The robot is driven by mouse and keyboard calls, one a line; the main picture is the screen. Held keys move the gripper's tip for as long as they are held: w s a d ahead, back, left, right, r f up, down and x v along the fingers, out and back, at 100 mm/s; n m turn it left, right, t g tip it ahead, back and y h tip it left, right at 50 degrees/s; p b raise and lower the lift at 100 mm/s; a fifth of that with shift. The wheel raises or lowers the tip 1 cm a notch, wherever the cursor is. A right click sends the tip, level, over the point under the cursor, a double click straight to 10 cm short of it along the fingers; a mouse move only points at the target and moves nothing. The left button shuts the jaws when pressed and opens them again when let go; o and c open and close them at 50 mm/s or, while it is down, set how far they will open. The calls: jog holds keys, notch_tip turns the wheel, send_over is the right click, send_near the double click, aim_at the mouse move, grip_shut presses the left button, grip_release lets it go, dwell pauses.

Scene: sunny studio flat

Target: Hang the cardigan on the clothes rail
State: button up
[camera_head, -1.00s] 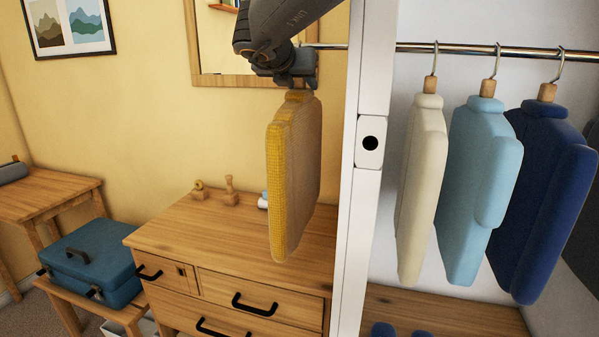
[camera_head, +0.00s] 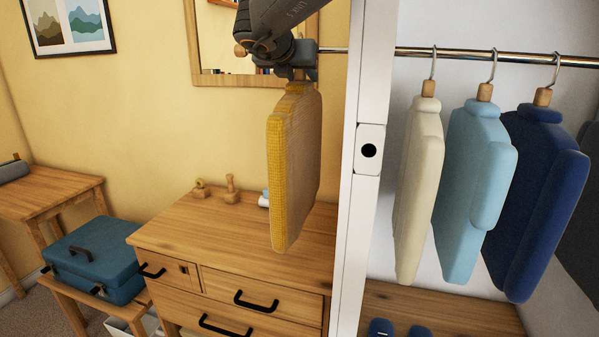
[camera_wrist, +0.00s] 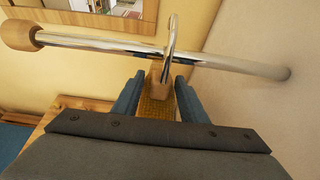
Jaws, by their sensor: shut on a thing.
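My gripper (camera_head: 298,74) is shut on the wooden neck of a hanger, which shows between the blue fingers in the wrist view (camera_wrist: 157,78). The yellow cardigan (camera_head: 294,165) hangs upright below it, above the dresser and left of the white panel. In the wrist view the hanger's metal hook (camera_wrist: 172,38) crosses the chrome clothes rail (camera_wrist: 105,45) and reaches above it. I cannot tell whether the hook rests on the rail. The rail also shows in the head view (camera_head: 450,53), on both sides of the panel. My arm hides part of it.
The white panel (camera_head: 365,210) stands close right of the cardigan. Beyond it hang cream (camera_head: 418,190), light blue (camera_head: 472,190) and navy (camera_head: 535,195) garments. The dresser (camera_head: 200,235) is below, with small wooden items on top. A mirror (camera_head: 215,79) is behind my gripper. The rail ends in a wooden knob (camera_wrist: 18,36).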

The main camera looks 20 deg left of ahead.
jog(key=shift+s+d+r+b, duration=0.1)
jog(key=shift+s+b, duration=0.2)
jog(key=shift+s, duration=0.7)
jog(key=shift+s+d+f+b, duration=0.15)
jog(key=shift+s+b, duration=0.2)
jog(key=shift+s, duration=0.6)
jog(key=shift+s+d+r+b, duration=0.15)
jog(key=shift+s+b, duration=0.15)
jog(key=shift+s, duration=0.7)
jog(key=shift+s, duration=0.5)
jog(key=s+d+b, duration=0.2)
jog(key=s+b, duration=0.1)
jog(key=s, duration=1.6)
notch_tip(320, 180, up, 10)
jog(key=p, duration=0.6)
jog(key=shift+w+p, duration=0.2)
jog(key=shift+p, duration=0.15)
jog(key=shift+a, duration=0.1)
jog(key=shift+s+a, duration=0.1)
dwell(0.9)
